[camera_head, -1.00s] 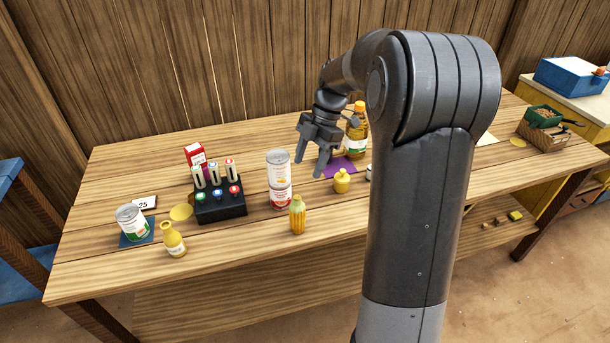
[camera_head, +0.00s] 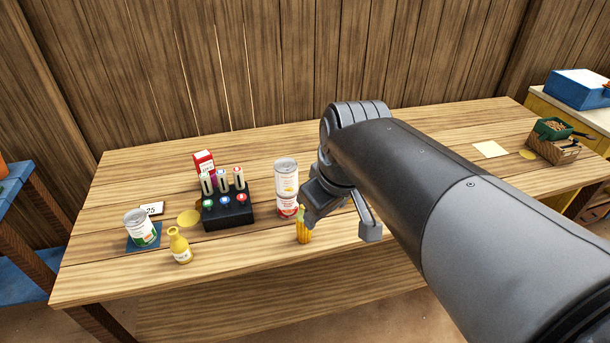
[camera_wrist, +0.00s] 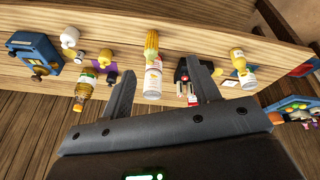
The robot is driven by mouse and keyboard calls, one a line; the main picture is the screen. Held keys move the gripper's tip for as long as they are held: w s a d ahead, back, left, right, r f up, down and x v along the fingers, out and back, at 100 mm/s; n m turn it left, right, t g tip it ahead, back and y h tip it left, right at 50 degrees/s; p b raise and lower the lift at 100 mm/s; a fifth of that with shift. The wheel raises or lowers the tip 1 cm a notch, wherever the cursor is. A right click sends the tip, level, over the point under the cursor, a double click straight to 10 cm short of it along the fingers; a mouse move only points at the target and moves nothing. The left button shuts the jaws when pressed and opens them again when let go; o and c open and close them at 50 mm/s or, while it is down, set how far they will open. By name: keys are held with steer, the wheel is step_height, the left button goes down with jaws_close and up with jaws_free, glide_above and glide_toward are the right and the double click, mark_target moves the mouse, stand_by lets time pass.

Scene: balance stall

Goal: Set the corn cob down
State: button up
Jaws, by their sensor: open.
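The yellow corn cob (camera_head: 304,234) stands upright near the front edge of the wooden table (camera_head: 110,276), in front of the stacked cans (camera_head: 286,180). In the head view a finger of my gripper (camera_head: 340,222) overlaps its top. In the wrist view, which looks upside down, the corn cob (camera_wrist: 151,44) shows beyond my open, empty fingers (camera_wrist: 159,68), in line with the gap between them. The fingers look apart from it there.
A black rack (camera_head: 228,213) and a yellow bottle (camera_head: 179,246) stand left of the cans. A can (camera_head: 140,230) sits on a blue mat farther left. In the wrist view, a brown bottle (camera_wrist: 84,88) and small yellow jar (camera_wrist: 105,59) stand on the cob's other side.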

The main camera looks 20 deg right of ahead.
steer(key=s+m+t, duration=0.1)
steer(key=s+m, duration=0.1)
steer(key=s+f+m, duration=0.1)
steer(key=s+m, duration=0.1)
steer(key=s, duration=0.1)
steer(key=shift+m+t, duration=0.4)
